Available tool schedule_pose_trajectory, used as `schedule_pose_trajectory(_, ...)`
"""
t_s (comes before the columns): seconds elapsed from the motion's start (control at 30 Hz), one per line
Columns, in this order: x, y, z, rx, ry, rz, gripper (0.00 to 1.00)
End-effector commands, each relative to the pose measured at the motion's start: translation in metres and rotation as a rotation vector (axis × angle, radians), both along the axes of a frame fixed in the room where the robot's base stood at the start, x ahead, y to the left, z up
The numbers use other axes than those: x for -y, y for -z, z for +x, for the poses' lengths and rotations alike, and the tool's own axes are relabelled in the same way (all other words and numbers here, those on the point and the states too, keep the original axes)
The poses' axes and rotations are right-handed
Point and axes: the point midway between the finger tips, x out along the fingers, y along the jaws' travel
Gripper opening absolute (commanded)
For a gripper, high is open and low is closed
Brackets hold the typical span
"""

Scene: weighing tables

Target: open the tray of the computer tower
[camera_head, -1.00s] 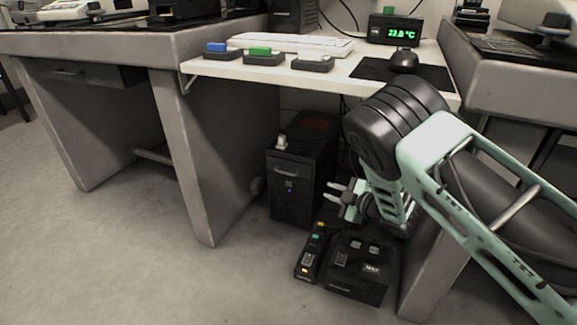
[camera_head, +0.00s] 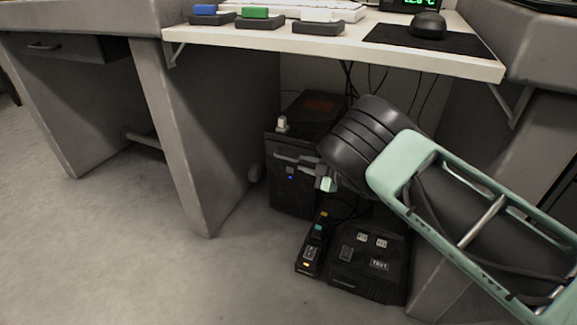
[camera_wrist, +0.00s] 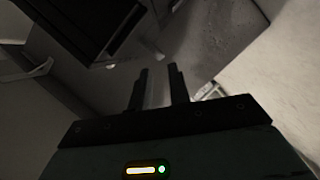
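The black computer tower (camera_head: 292,197) stands upright on the floor under the white shelf, with a small blue light on its front. My gripper (camera_head: 283,163) is in front of the upper part of that face, with its fingers pointing left across it. I cannot tell whether they touch the tower. The fingers and wrist cover part of the upper front, and no extended tray is visible. In the wrist view my gripper (camera_wrist: 158,75) shows two dark fingers apart with a narrow empty gap. A dark box-like shape lies beyond them at upper left, too dark to identify.
A small white object (camera_head: 282,124) sits on top of the tower. A black power strip (camera_head: 312,245) and a black box (camera_head: 368,265) lie on the floor in front. The grey table leg (camera_head: 190,150) stands to the left; open floor lies beyond it.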

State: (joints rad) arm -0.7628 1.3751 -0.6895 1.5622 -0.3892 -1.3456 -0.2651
Motion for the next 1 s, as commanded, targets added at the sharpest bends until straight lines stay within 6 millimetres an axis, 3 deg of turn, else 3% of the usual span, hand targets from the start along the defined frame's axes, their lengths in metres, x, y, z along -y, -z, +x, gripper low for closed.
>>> schedule_pose_trajectory(0.03, -0.010, 0.009, 0.006, 0.003, -0.004, 0.000, 0.19)
schedule_pose_trajectory(0.2, -0.034, 0.015, 0.026, 0.003, -0.002, -0.001, 0.19)
schedule_pose_trajectory(0.4, -0.054, 0.018, 0.041, 0.002, -0.001, -0.001, 0.19)
schedule_pose_trajectory(0.83, -0.060, 0.017, 0.046, -0.001, 0.001, 0.000, 0.19)
schedule_pose_trajectory(0.9, -0.060, 0.017, 0.046, -0.001, 0.001, 0.000, 0.00)
schedule_pose_trajectory(1.0, -0.060, 0.017, 0.046, -0.001, 0.001, 0.000, 0.00)
